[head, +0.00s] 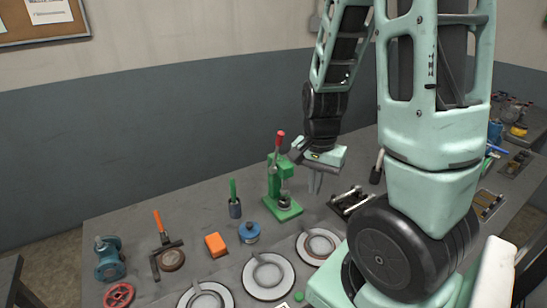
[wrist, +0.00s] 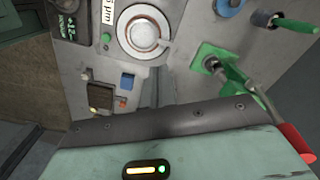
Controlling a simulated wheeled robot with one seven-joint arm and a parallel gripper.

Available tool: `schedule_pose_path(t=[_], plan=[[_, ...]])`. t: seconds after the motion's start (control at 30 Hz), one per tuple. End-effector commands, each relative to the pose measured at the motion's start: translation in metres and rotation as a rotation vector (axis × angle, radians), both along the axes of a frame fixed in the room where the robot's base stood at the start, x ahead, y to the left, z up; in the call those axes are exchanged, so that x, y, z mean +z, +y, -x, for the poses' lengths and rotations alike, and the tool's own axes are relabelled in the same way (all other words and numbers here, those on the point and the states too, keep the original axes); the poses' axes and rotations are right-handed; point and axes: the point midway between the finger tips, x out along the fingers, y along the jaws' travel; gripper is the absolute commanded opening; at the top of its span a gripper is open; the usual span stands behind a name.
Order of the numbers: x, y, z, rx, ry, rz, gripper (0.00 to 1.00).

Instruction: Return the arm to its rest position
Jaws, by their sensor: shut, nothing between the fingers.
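My gripper (head: 316,181) hangs above the bench (head: 130,225), fingers pointing down, just right of a green lever press (head: 281,190) with a red knob. Its fingers are together with nothing between them. In the wrist view my gripper (wrist: 155,90) points at the bench. The press shows there at the right (wrist: 215,58), and its red knob is close to the gripper housing at the lower right. A round dial plate (wrist: 143,32) lies beyond the fingertips. My arm is raised and bent, and hides part of the bench's right side.
Several round plates (head: 268,276) line the front of the bench. An orange block (head: 215,245), a blue round part (head: 249,232) and a cup with a green-handled tool (head: 235,207) stand left of the press. A dark metal fixture (head: 350,202) sits to the right. A wall (head: 180,130) rises behind.

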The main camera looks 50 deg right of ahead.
Motion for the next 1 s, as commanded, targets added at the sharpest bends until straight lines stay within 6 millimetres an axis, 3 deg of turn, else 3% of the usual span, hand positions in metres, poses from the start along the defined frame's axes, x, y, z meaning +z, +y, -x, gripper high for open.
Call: schedule_pose_path(t=[0.43,0.53,0.67,0.77,0.9,1.0], plan=[[0.001,0.0,-0.001,0.0,-0.004,0.002,0.0],[0.003,0.018,-0.01,0.101,-0.011,-0.006,0.0],[0.01,0.083,-0.03,0.452,-0.031,-0.032,0.0],[0.018,0.153,-0.031,0.831,-0.047,-0.049,0.0],[0.03,0.241,-0.004,1.35,-0.059,-0.057,0.0],[0.036,0.283,0.024,1.649,-0.06,-0.052,0.0]])
